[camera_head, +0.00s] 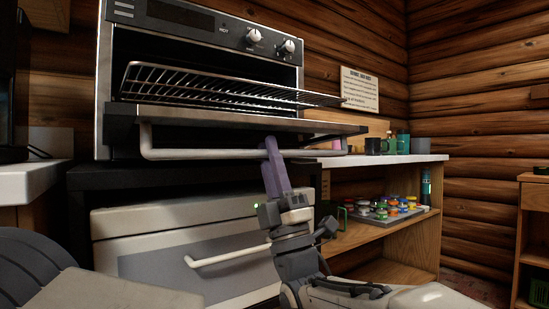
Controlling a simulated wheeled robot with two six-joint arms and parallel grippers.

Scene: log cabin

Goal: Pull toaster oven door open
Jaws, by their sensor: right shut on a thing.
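The toaster oven (103,60) stands at the upper left, with a silver body, two knobs and a dark display. Its door (215,120) is swung down and out, close to level, so the inside shows. A wire rack (230,90) sticks out of the opening above the door. The pale bar handle (200,154) runs along the door's outer side, facing down. My right gripper (271,148), with purple fingers, reaches up from below and is shut on the handle near its middle. My left gripper is out of the frame.
A white appliance (150,220) with its own handle (225,257) sits below the dark stand. On the right, a wooden shelf (400,230) holds a tray of colourful small jars (385,208). Mugs and bottles (388,143) stand on the counter. Grey parts of mine fill the lower left.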

